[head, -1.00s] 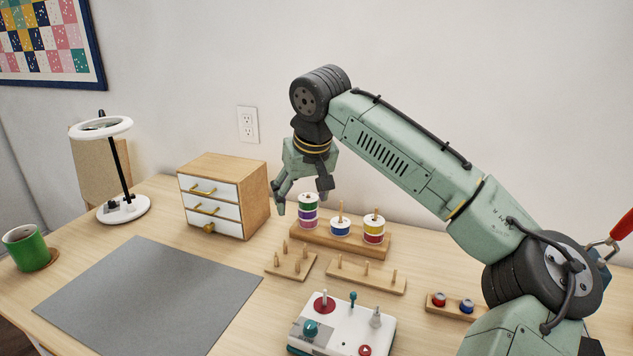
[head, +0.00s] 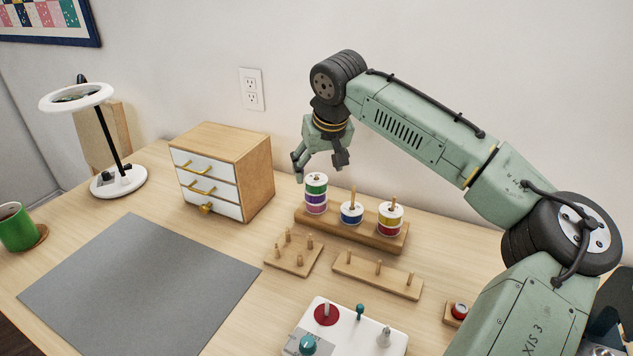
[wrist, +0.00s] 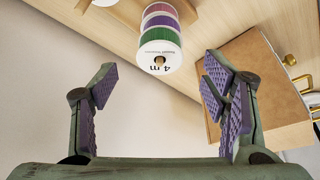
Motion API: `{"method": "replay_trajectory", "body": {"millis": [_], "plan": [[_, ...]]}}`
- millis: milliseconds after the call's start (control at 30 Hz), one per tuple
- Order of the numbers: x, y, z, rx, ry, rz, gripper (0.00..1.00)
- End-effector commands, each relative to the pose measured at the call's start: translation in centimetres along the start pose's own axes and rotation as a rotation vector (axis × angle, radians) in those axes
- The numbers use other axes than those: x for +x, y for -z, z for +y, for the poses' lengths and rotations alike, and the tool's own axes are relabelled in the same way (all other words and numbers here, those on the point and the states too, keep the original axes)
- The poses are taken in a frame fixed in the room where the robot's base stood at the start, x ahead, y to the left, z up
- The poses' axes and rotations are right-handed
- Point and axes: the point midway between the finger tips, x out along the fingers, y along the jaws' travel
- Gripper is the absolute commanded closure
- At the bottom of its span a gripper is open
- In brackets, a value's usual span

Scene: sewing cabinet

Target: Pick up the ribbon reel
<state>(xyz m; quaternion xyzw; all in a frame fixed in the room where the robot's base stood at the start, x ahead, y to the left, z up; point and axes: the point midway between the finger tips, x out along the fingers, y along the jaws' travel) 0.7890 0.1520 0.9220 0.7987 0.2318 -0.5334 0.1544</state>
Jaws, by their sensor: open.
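In the head view a stack of ribbon reels (head: 316,194), with green and purple bands between white rims, stands on the left of a wooden rack (head: 365,237). My gripper (head: 320,168) is open and empty, fingers pointing down, just above the left stack. In the wrist view the stack (wrist: 160,30) shows its white "4 m" top beyond and between the open fingers (wrist: 160,72), not touching them. Which reel the task means cannot be told.
A small drawer cabinet (head: 245,180) stands left of the rack. Two empty peg boards (head: 300,262) (head: 385,280) lie in front, with a white control box (head: 340,335) nearer. A ring lamp (head: 120,180), grey mat (head: 140,285) and green mug (head: 16,228) are on the left.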

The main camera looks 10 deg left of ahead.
Motion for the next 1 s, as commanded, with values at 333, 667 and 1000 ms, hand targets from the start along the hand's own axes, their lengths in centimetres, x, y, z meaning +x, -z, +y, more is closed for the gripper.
{"method": "replay_trajectory", "body": {"millis": [333,667,1000], "plan": [[4.4,-0.1,0.0,0.000,-0.001,-0.001,0.32],[4.7,-0.1,0.0,0.001,-0.001,-0.001,0.38],[4.7,-0.1,0.0,0.001,0.000,-0.001,0.60]]}}
